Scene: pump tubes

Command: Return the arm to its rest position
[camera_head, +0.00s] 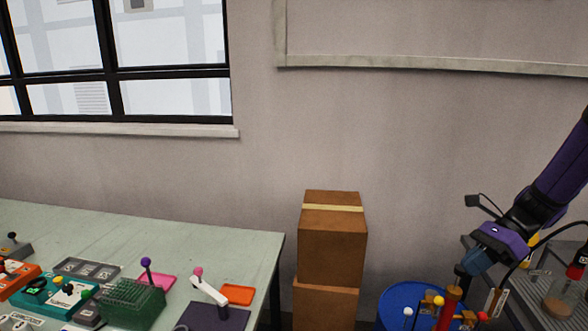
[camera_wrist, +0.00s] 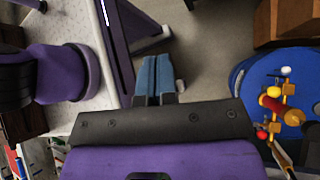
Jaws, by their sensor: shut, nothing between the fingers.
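My purple arm (camera_head: 555,185) reaches in from the right edge in the head view, angled down and left. My gripper (camera_head: 466,272) hangs at its end, beside the upper right of a round blue drum (camera_head: 392,302). In the wrist view the blue fingers of my gripper (camera_wrist: 157,66) lie close together, shut and empty. The blue drum (camera_wrist: 241,82) stands to their right, apart from them. A red and yellow fitting (camera_head: 447,307) with small coloured balls sits over the drum; it also shows in the wrist view (camera_wrist: 277,104).
Stacked cardboard boxes (camera_head: 331,240) stand left of the drum. A pale green table (camera_head: 215,245) at the left holds a green rack (camera_head: 132,303), trays and several small devices. A grey bench (camera_head: 528,298) with a red-topped bottle (camera_head: 575,270) is at the far right.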

